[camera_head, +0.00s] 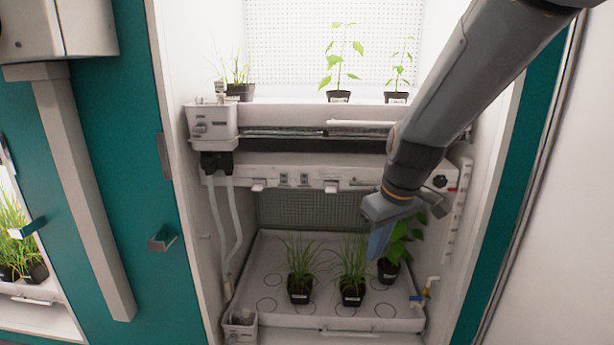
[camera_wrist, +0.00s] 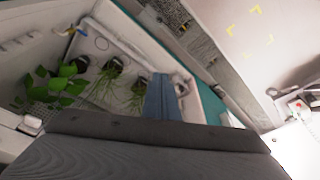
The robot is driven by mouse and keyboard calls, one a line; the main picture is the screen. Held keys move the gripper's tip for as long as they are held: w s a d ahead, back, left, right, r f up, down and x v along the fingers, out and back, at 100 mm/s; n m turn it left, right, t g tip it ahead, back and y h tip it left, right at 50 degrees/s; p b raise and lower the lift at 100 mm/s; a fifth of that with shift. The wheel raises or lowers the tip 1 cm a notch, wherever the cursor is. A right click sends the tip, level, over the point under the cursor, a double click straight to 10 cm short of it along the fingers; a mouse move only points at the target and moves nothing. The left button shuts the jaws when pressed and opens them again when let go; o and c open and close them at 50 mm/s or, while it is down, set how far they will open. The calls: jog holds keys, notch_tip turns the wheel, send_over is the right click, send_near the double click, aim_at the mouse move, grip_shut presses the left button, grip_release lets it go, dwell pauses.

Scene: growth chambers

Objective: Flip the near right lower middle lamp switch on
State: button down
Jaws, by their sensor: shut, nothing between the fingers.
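A white beam (camera_head: 352,172) runs under the upper shelf of the chamber. Two small grey switch-like plates (camera_head: 293,180) sit near its middle; I cannot tell their on or off state. A black knob (camera_head: 440,182) is at its right end. My gripper (camera_head: 377,244) is shut and empty, its blue fingers pointing down below the beam, in front of the lower plants. The blue fingers also show in the wrist view (camera_wrist: 162,98). My arm hides part of the beam's right side, and I cannot tell which part is the named lamp switch.
A white lower tray (camera_head: 262,262) holds potted grasses (camera_head: 300,275) and a leafy plant (camera_head: 398,242). More seedlings (camera_head: 340,65) stand on the upper shelf. Tubes (camera_head: 232,215) hang at the left. Teal doors (camera_head: 150,110) flank the opening.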

aim_at(307, 177)
jog(key=w+a+r+n+t+y, duration=0.1)
jog(key=w+a+r+n, duration=0.4)
jog(key=w, duration=0.5)
jog(key=w+a+r+n+t+y+p, duration=0.1)
jog(key=w+a+r+n+t, duration=0.1)
jog(key=w+a+r+n, duration=0.2)
jog(key=w+a+r, duration=0.3)
jog(key=w+r, duration=0.1)
jog(key=w, duration=0.1)
jog(key=shift+w+a+n+y, duration=0.3)
jog(key=shift+w+n+y, duration=0.05)
jog(key=shift+n+y, duration=0.05)
jog(key=shift+f+p, duration=0.1)
jog(key=shift+p, duration=0.2)
jog(key=p+x, duration=0.1)
jog(key=x, duration=0.2)
jog(key=w+p+x, duration=0.1)
jog(key=x, duration=0.3)
jog(key=p+x, duration=0.1)
jog(key=x, duration=0.3)
jog(key=shift+w+d+r+p, duration=0.25)
jog(key=shift+w+r+p, duration=0.05)
jog(key=shift+w+r, duration=0.1)
jog(key=shift+w+f+p, duration=0.15)
jog(key=shift+w+p, duration=0.2)
jog(key=shift+w, duration=0.6)
